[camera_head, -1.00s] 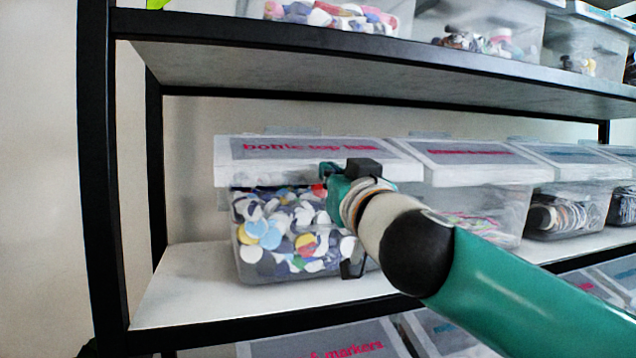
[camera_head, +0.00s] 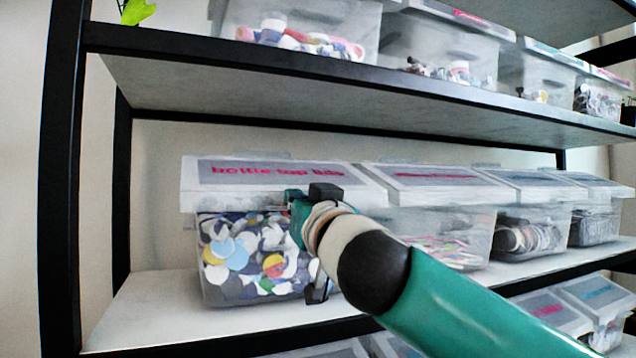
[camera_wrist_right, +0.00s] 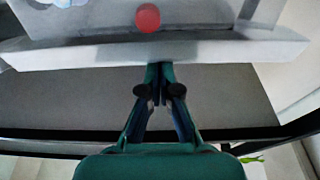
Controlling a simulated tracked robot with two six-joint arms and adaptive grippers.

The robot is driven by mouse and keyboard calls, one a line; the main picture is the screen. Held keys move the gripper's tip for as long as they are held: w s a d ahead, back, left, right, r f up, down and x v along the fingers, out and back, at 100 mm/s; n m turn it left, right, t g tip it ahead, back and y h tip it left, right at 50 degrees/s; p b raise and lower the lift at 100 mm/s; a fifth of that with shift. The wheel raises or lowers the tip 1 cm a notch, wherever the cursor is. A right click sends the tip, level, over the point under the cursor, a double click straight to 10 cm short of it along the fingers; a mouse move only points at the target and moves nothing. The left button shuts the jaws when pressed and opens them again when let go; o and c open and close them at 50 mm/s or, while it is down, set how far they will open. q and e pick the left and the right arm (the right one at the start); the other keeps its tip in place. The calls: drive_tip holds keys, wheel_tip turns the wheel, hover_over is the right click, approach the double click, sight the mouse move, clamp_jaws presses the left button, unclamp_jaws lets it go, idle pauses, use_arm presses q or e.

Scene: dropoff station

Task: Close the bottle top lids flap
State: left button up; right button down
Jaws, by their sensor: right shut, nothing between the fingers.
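The bottle top lids flap (camera_head: 290,198) is a white lid with a grey label and red writing. It lies over a clear bin (camera_head: 222,292) of coloured bottle tops on the middle shelf. Whether it is fully down I cannot tell. My right gripper (camera_head: 293,197) is at the flap's front rim, its fingers together and empty. In the right wrist view the shut fingers (camera_wrist_right: 160,70) point at the white rim (camera_wrist_right: 210,52), with a red bottle top (camera_wrist_right: 148,18) beyond it. Whether they touch the rim is unclear. My left gripper is out of view.
A neighbouring lidded bin (camera_head: 430,220) stands close on the right, with more along the row. The upper shelf (camera_head: 330,95) spans above the flap. A black post (camera_head: 68,200) stands on the left. Bare shelf (camera_head: 150,305) shows left of the bin.

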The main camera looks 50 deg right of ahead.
drive_tip(key=s+a+b, duration=0.2)
drive_tip(key=s+a, duration=0.1)
drive_tip(key=s, duration=0.6)
drive_tip(key=shift+a+r, duration=0.15)
drive_tip(key=shift+a, duration=0.2)
